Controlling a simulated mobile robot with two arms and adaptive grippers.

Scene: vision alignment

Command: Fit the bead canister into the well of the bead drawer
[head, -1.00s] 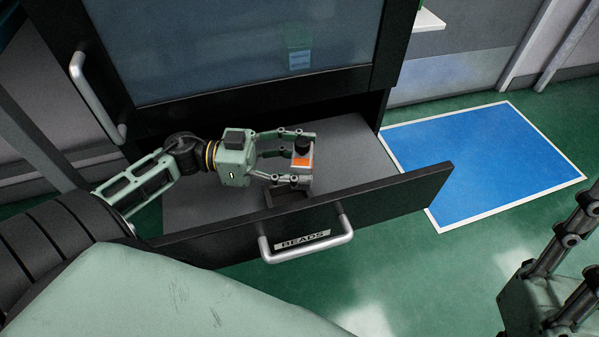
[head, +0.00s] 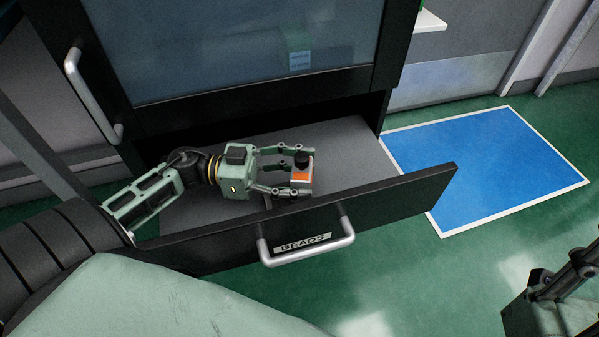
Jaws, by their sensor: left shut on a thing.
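The bead canister (head: 302,174) is a small upright container with a black cap, a grey body and an orange label. My left gripper (head: 298,171) is shut on it, inside the open bead drawer (head: 354,221), close behind the drawer's front panel. The drawer front carries a "BEADS" label and a silver handle. A dark piece of the well (head: 268,201) shows just left of the canister's base; the gripper and canister hide the rest. I cannot tell whether the canister's base is inside the well. My right gripper is out of view; only part of my right arm shows at the lower right.
A dark cabinet with a glass door (head: 240,50) and a silver door handle (head: 92,95) stands above the drawer. The drawer floor (head: 355,150) is clear at the back and right. A blue floor mat (head: 485,170) with a white border lies to the right.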

